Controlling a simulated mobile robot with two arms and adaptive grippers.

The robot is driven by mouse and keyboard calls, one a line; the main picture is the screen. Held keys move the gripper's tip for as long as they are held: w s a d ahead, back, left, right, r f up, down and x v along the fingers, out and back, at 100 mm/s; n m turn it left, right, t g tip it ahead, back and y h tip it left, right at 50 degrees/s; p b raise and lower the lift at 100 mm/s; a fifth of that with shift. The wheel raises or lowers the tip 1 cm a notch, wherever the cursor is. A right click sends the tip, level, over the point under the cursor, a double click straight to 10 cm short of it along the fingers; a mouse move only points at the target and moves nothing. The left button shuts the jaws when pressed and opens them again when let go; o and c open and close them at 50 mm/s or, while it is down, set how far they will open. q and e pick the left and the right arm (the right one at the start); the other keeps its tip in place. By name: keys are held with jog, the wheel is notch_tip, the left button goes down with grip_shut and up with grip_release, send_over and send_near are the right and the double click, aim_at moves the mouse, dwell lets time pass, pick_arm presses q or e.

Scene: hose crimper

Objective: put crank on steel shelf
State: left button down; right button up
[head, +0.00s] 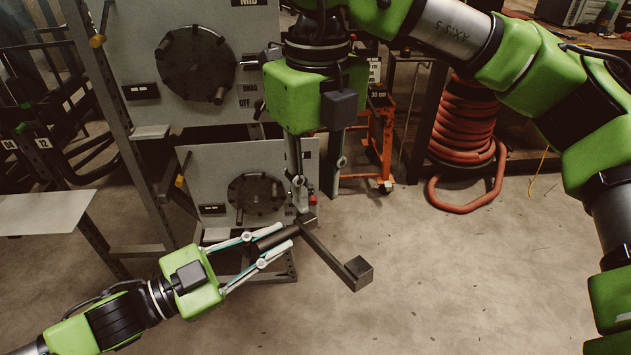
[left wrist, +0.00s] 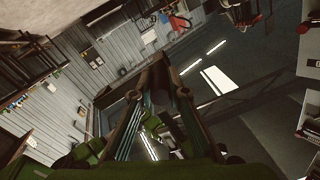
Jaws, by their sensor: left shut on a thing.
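The crank (head: 330,252) is a dark metal bar with a round grip at one end and a square block at the other. My left gripper (head: 284,237) is shut on the round grip, with the bar reaching out to the lower right, clear of the floor. In the left wrist view the held grip (left wrist: 160,98) shows end-on between the fingers. My right gripper (head: 317,190) points down above the crank, its fingers apart with nothing visible between them. A flat pale metal shelf (head: 40,213), apparently the steel shelf, is at the left edge. Its visible top is bare.
A grey machine with an upper round dial (head: 196,64) and a lower dial (head: 256,198) stands behind the grippers. A rack upright (head: 115,110) stands between the shelf and the machine. An orange cart (head: 381,140) and coiled red hose (head: 463,125) are behind right. The front right floor is clear.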

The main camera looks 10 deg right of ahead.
aim_at(316, 240)
notch_tip(316, 240, down, 12)
jog(key=shift+r, duration=0.1)
dwell(0.4)
jog(key=shift+c, duration=0.4)
grip_shut()
pick_arm(q)
jog(key=c, duration=1.9)
grip_release()
